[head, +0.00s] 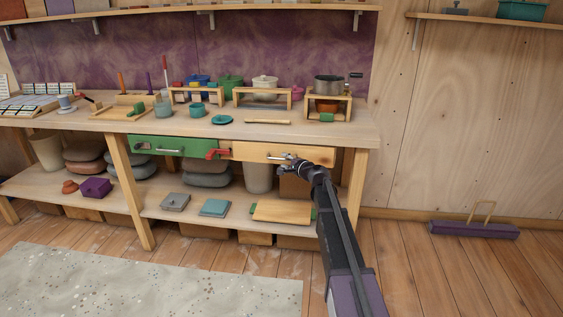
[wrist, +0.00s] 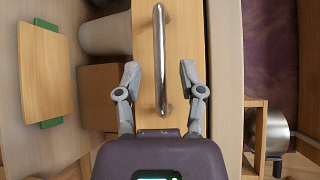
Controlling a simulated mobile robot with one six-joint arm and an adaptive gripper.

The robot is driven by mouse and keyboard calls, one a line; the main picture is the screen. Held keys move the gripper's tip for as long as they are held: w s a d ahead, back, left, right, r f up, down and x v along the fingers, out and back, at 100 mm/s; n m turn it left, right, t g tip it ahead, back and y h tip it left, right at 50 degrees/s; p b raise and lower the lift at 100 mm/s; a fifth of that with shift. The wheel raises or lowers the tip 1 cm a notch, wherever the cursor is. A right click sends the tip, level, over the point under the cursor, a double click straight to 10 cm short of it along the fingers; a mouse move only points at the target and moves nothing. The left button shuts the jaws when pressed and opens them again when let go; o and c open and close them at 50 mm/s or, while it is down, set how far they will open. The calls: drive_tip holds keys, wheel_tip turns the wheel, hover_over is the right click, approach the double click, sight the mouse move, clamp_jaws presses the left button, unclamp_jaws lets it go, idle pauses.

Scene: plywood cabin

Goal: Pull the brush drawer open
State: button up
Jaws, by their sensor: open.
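Two drawer fronts sit under the workbench top: a green one (head: 170,146) on the left and a plain wood one (head: 262,153) on the right. I cannot tell from any label which is the brush drawer. Both look shut. My gripper (head: 290,157) is at the wood drawer front. In the wrist view, the wood front (wrist: 144,35) carries a shiny metal bar handle (wrist: 159,50). My gripper (wrist: 159,70) is open, with one finger on each side of the bar's near end. Both fingers look apart from the bar.
A red part (head: 217,154) sits at the green drawer's right end. The workbench top (head: 300,131) holds pots, wooden stands and tools. The lower shelf (head: 165,209) holds a wooden board (head: 282,211), tiles and stones.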

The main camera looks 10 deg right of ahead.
drive_tip(key=shift+x, duration=1.4)
clamp_jaws()
drive_tip(key=shift+d, duration=0.1)
